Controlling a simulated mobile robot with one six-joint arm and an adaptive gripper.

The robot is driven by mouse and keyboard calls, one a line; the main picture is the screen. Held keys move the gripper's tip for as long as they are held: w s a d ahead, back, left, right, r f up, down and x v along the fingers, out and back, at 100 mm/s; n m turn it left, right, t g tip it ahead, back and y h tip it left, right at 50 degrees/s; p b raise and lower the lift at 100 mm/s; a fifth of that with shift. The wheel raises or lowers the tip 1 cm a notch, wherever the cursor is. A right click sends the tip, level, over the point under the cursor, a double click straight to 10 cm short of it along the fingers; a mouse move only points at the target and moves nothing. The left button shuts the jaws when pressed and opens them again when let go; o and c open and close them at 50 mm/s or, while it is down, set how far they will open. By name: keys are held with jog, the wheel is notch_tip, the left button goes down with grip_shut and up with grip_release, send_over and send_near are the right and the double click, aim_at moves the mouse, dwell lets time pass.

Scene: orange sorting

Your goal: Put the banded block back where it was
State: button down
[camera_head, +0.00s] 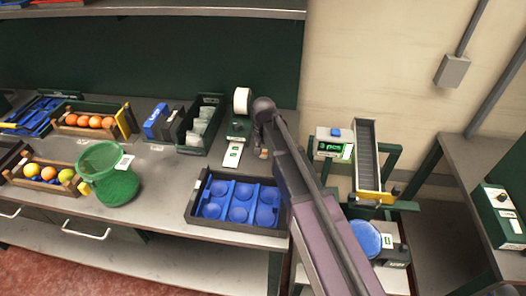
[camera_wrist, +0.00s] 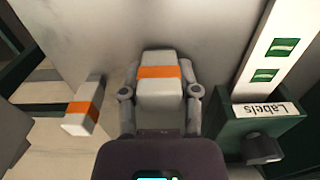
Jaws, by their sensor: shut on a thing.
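In the wrist view, my gripper (camera_wrist: 160,92) is shut on a pale block with an orange band (camera_wrist: 158,88), one finger on each side of it. A second pale block with an orange band (camera_wrist: 82,112) is to the left of the gripper, apart from it. In the head view, my arm hides most of the gripper. A small orange-tan patch (camera_head: 264,153) shows beside the arm, too small to tell which block it is.
A green label dispenser (camera_wrist: 262,130) stands close on the right in the wrist view; the head view shows it with a white roll (camera_head: 241,101). A black tray with blue cups (camera_head: 190,213) lies in front. A green basket (camera_head: 118,187) and orange crates are further left.

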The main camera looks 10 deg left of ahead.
jog(key=shift+f, duration=0.15)
jog(key=shift+c, duration=1.3)
grip_release()
jog(key=shift+o, duration=1.3)
jog(key=shift+r, duration=0.2)
jog(key=shift+r+p, duration=3.85)
jog(key=shift+p, duration=0.1)
